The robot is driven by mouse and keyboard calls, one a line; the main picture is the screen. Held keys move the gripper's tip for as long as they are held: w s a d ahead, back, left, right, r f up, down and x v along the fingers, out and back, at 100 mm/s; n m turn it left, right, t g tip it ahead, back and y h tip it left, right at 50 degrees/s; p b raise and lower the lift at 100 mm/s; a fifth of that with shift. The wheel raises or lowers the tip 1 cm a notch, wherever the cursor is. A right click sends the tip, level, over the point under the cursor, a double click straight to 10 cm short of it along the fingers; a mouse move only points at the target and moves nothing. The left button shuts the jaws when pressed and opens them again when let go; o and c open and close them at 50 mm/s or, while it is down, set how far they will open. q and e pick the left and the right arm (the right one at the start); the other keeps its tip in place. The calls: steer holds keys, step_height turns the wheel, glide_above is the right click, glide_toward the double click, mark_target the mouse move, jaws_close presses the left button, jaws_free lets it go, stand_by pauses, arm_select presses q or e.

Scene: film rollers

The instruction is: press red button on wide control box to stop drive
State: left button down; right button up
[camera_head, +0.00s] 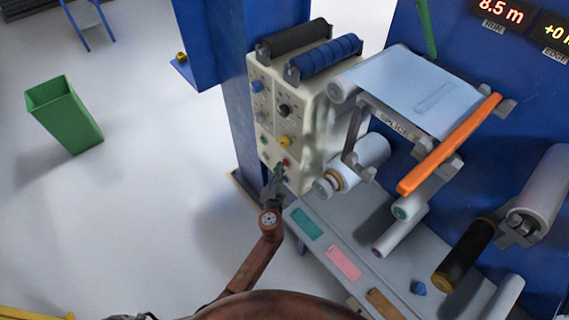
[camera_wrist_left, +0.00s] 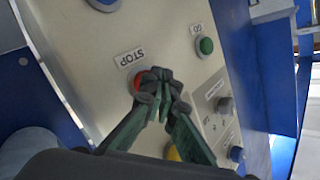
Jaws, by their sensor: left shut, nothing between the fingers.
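The wide control box is the cream panel (camera_head: 272,125) fixed beside the blue column. Its red button (camera_head: 286,162) shows low on the panel and appears in the left wrist view (camera_wrist_left: 140,80) beside a STOP label (camera_wrist_left: 130,57). My left gripper (camera_head: 280,172) is shut and empty, with its fingertips at the lower part of the panel. In the left wrist view its closed fingertips (camera_wrist_left: 160,80) overlap the right part of the red button and hide some of it. I cannot tell whether they touch it. My right gripper is not in view.
A green GO button (camera_wrist_left: 205,46) sits near the red one. A yellow knob (camera_head: 284,141) is just above in the head view. White film rollers (camera_head: 372,152), an orange bar (camera_head: 450,145) and a grey shelf (camera_head: 340,230) lie to the right. Floor at left is mostly clear around a green bin (camera_head: 65,115).

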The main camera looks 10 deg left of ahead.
arm_select(q)
steer(key=shift+w+d, duration=0.25)
steer(key=shift+w, duration=0.05)
stand_by(0.5)
steer(key=shift+a, duration=0.1)
steer(key=shift+s+a, duration=0.45)
steer(key=shift+s, duration=0.25)
steer(key=s+a, duration=0.1)
steer(key=s, duration=0.1)
steer(key=s+a, duration=0.2)
stand_by(0.5)
stand_by(0.7)
